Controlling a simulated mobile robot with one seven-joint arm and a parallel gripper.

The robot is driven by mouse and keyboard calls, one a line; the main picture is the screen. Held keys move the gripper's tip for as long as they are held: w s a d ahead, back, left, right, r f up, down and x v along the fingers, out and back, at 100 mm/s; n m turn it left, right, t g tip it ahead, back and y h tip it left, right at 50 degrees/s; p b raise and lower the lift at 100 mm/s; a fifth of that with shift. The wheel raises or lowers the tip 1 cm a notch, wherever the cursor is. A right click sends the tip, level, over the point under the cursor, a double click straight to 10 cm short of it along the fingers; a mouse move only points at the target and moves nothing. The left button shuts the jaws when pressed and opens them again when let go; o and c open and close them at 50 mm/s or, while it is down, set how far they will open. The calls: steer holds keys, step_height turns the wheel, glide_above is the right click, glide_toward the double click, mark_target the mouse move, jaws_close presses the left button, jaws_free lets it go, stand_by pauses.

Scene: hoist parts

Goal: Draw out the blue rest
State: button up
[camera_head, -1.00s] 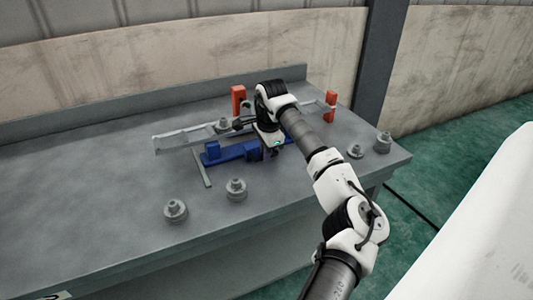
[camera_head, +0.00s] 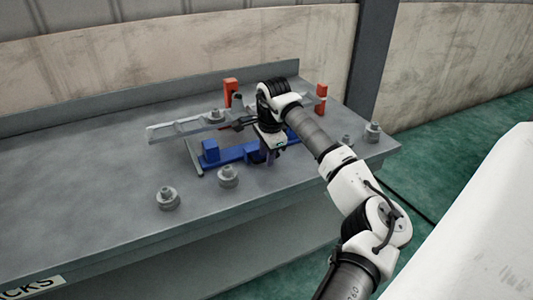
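The blue rest (camera_head: 224,158) is a low blue bar with an upright block at its left end. It lies on the grey bench under and in front of a grey rail frame (camera_head: 178,128). My gripper (camera_head: 270,156) points down over the right part of the blue rest. Its fingertips are small and dark against the blue, so I cannot tell whether they are open or shut, or touching it. My wrist and arm hide part of the rest's right end and of the frame behind.
Orange-red posts stand behind at the left (camera_head: 231,92) and right (camera_head: 321,98) of my wrist. Grey stepped metal parts stand at the front (camera_head: 168,198), (camera_head: 228,176) and right (camera_head: 373,131) of the bench. The bench's left side (camera_head: 70,190) is clear.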

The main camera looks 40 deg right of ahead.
step_height(320, 180, up, 14)
steer(key=s+b, duration=0.1)
steer(key=s, duration=0.1)
steer(key=shift+s+a+f+b, duration=0.15)
steer(key=shift+a+f+b, duration=0.1)
steer(key=shift+b, duration=0.15)
steer(key=shift+a, duration=0.1)
stand_by(0.4)
